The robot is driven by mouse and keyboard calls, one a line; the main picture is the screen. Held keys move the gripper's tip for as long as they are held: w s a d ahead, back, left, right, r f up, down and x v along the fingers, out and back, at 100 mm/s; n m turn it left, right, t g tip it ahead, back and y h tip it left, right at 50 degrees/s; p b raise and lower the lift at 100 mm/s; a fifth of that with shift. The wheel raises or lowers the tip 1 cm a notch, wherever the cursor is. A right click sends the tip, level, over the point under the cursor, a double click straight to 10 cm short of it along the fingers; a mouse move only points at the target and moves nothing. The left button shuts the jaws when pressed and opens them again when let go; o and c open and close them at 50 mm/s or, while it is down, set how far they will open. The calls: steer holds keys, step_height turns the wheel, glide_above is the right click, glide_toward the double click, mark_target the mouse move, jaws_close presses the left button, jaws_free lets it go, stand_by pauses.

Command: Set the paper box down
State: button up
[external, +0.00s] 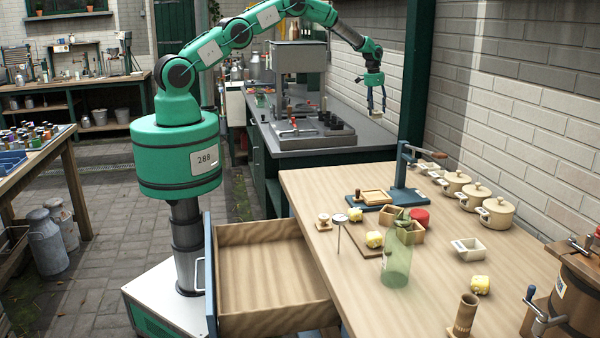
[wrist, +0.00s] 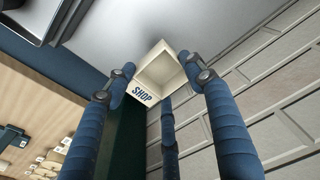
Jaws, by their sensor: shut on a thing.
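The paper box (wrist: 152,97) is small, cream and open-topped, with "SHOP" in dark letters on its side. It sits between the blue fingertips of my gripper (wrist: 162,82) in the wrist view, and the fingers are shut on it. The box is too small to make out clearly there.
The wooden table (external: 310,190) holds a press (external: 402,172), several cream pots (external: 497,212), a white dish (external: 468,248) and a green glass bottle (external: 396,265). An open drawer (external: 260,233) juts out left. A grey counter (external: 300,138) and a green post (external: 415,75) stand behind.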

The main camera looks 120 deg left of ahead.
steer(key=shift+s+a+r, duration=0.1)
steer(key=shift+s+a, duration=0.15)
steer(key=shift+a, duration=0.1)
steer(key=shift+f, duration=3.15)
steer(key=shift+f, duration=1.85)
steer(key=shift+f, duration=0.1)
steer(key=o, duration=0.8)
steer(key=shift+o, duration=0.2)
steer(key=shift+r, duration=0.2)
